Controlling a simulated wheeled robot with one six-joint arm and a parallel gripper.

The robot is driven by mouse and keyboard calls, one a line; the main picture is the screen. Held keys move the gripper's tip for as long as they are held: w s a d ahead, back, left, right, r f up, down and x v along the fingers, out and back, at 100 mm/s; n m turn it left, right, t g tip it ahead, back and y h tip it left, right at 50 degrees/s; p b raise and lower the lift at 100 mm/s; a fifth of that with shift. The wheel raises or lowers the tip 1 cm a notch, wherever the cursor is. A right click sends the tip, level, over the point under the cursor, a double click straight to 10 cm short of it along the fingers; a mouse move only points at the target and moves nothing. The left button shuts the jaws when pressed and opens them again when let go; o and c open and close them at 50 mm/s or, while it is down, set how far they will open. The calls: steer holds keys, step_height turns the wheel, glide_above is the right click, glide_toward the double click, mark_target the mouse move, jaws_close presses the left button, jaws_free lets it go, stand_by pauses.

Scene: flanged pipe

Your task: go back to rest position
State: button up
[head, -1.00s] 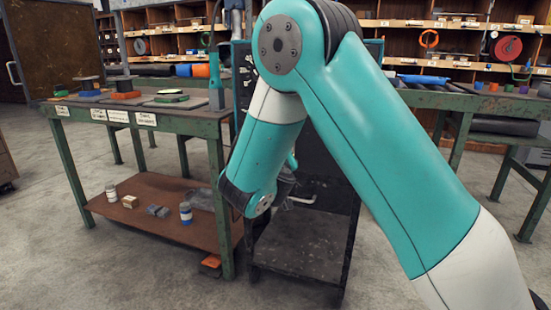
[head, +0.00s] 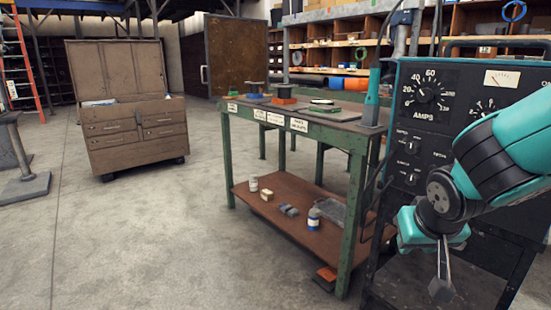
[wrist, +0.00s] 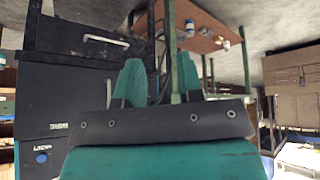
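My gripper (head: 441,289) hangs at the lower right of the head view, pointing down in front of the dark welding cabinet (head: 412,185). In the wrist view my gripper (wrist: 160,66) shows two teal fingers with a clear gap between them. The gripper is open and nothing is held in the gap. My arm enters the head view from the right edge, bent at the wrist. No flanged pipe can be made out.
A green-legged workbench (head: 335,128) with labels and small parts stands left of my gripper. Its lower shelf (head: 315,231) holds small bottles and blocks. A brown tool chest (head: 137,136) stands farther left. Open concrete floor (head: 150,235) lies at the left and front.

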steer(key=s+a+r+n+g+y, duration=0.3)
steer(key=s+a+n, duration=0.15)
steer(key=s, duration=0.55)
steer(key=s+a+r+n+g+y, duration=0.2)
steer(key=s+a+n+g+y, duration=0.15)
steer(key=s+a, duration=0.45)
step_height(320, 180, up, 25)
steer(key=s+d+p, duration=0.1)
steer(key=p, duration=2.4)
steer(key=shift+s+d+h, duration=0.25)
steer(key=shift+d+h, duration=0.15)
steer(key=shift+h, duration=0.05)
steer(key=shift+t, duration=0.25)
